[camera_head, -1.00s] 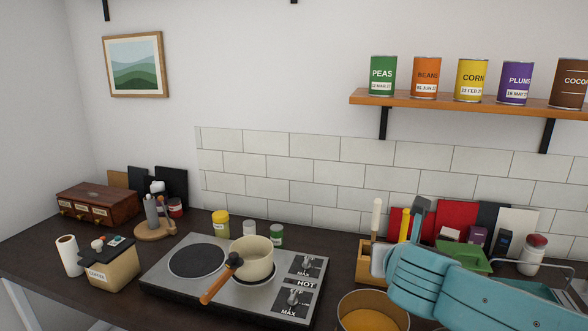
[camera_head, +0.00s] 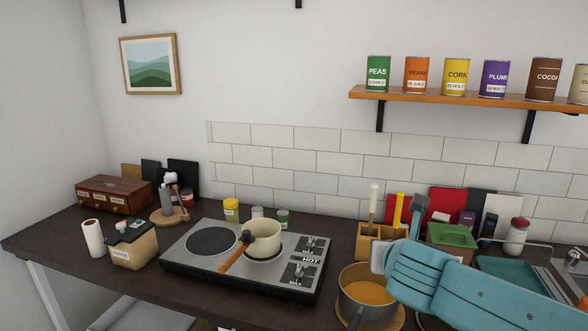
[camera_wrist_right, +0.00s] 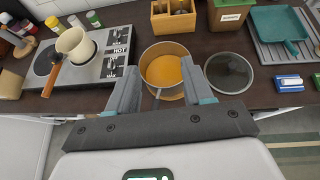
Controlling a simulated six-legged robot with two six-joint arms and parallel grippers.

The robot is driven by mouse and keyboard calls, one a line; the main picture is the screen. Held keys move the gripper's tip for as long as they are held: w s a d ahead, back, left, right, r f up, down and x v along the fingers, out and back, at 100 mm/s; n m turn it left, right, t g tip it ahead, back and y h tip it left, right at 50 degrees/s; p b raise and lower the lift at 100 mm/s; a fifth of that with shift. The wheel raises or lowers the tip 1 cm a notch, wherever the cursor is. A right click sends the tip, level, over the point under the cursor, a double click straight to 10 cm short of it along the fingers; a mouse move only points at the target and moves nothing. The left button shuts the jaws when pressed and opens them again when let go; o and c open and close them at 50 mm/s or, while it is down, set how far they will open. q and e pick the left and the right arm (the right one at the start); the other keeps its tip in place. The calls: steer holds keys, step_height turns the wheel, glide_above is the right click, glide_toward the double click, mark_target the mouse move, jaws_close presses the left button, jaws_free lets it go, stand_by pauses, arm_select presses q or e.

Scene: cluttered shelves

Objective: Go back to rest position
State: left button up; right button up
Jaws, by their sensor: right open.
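My right arm comes in from the right in the head view, its gripper (camera_head: 380,257) above the counter beside the pot with orange contents (camera_head: 368,291). In the right wrist view my right gripper (camera_wrist_right: 160,62) has its two fingers wide apart with nothing between them. The pot (camera_wrist_right: 163,53) stands beyond the fingers, and I cannot tell how far below they are. My left gripper is in neither view.
A hob (camera_head: 192,266) holds a cream saucepan (camera_head: 265,240) with a wooden handle. A utensil box (camera_head: 370,243) and a green-lidded container (camera_head: 453,236) stand behind my arm. A glass lid (camera_wrist_right: 229,73) lies right of the pot. A can shelf (camera_head: 450,98) hangs above.

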steer(key=s+d+f+n+g, duration=0.2)
steer(key=f+n, duration=0.1)
steer(key=f, duration=0.9)
steer(key=s+d+f+n+g+h, duration=0.1)
steer(key=s+d+f+n+g, duration=0.15)
steer(key=f, duration=0.85)
steer(key=s+d+f+n+g, duration=0.1)
steer(key=d+f+n, duration=0.2)
steer(key=f, duration=0.9)
steer(key=s+a+f+n+g+y, duration=0.2)
steer(key=s+a+f+n, duration=0.1)
steer(key=s+f+n, duration=0.35)
steer(key=s+a+f+n+g+y, duration=0.1)
steer(key=s+a+f+n+y, duration=0.15)
steer(key=s+f+n, duration=0.45)
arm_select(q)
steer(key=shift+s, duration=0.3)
arm_select(e)
steer(key=s+a+n+g+y, duration=0.3)
steer(key=s+a+n, duration=0.5)
steer(key=s+n, duration=0.3)
steer(key=n, duration=0.3)
steer(key=shift+s+a+f, duration=0.2)
steer(key=shift+s+f, duration=0.05)
steer(key=shift+s, duration=0.1)
